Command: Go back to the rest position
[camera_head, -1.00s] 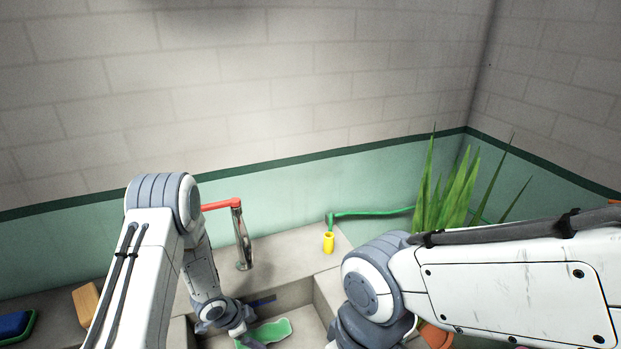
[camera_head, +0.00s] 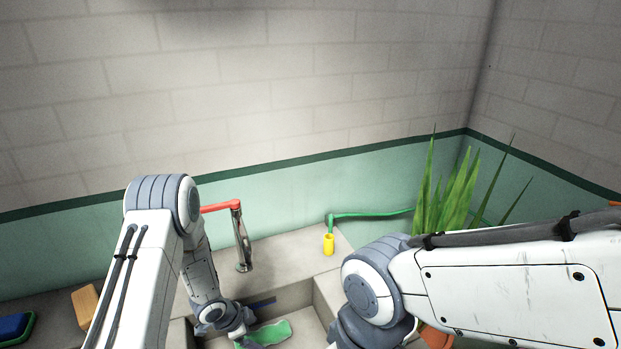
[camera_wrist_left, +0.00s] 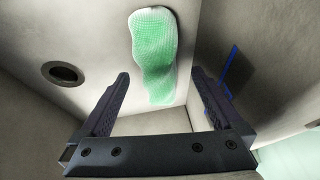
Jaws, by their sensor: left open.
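My left gripper (camera_wrist_left: 160,74) is open and empty in the left wrist view, its two dark fingers apart. It hangs inside the grey sink basin, and a green cloth-like piece (camera_wrist_left: 155,52) lies on the basin floor beyond the fingertips, apart from them as far as I can tell. In the head view the green piece (camera_head: 270,333) shows at the bottom, beside my left wrist, partly cut by the arm. My right arm crosses the lower right of the head view, but its gripper is out of view.
A potted plant (camera_head: 447,190) is at right. A tan block (camera_head: 86,303) and blue item (camera_head: 14,327) lie left. The basin has a drain (camera_wrist_left: 63,73).

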